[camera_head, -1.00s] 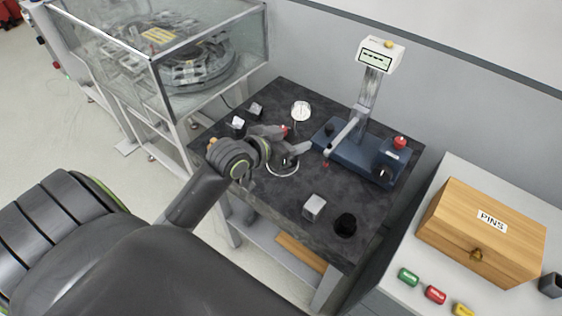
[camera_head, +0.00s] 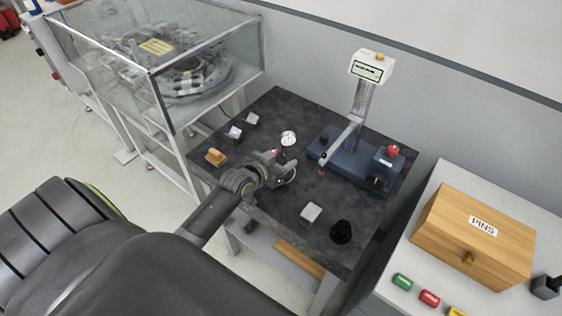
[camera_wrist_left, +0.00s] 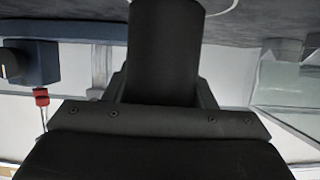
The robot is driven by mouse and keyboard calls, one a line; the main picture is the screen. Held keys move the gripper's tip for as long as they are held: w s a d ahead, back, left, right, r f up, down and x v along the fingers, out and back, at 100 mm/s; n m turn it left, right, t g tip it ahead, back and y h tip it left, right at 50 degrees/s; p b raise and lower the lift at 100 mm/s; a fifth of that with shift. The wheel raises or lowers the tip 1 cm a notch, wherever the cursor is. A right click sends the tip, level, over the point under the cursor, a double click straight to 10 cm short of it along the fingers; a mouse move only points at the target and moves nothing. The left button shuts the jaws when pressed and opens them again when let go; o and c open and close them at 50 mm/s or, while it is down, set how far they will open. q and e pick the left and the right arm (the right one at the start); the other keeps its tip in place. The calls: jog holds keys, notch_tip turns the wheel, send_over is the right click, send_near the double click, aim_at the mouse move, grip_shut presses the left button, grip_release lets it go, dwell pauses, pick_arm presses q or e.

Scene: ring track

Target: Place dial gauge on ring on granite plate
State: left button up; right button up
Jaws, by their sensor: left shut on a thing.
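The dial gauge (camera_head: 288,138), with a round white face, shows just behind my left gripper (camera_head: 279,162) in the head view. My left gripper is shut on the gauge; the fingers hide its lower part. The ring (camera_head: 290,181) shows as a pale rim directly beside and partly behind the gripper. An arc of it may show at the top of the left wrist view. I cannot tell whether the gauge touches the ring. The dark granite plate (camera_head: 270,108) lies under them. My right gripper is not in view.
A blue measuring stand (camera_head: 345,168) with a display column and probe arm stands right of the gripper. A silver block (camera_head: 311,212) and a black knob (camera_head: 341,232) sit at the front. Small blocks (camera_head: 235,132) and a wooden piece (camera_head: 215,156) lie left. A wooden pin box (camera_head: 470,245) is at right.

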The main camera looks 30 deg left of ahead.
pick_arm(q)
jog(key=shift+w+f, duration=0.1)
jog(key=shift+f, duration=0.4)
jog(key=shift+f, duration=0.2)
jog(key=o, duration=1.3)
jog(key=shift+r, duration=0.1)
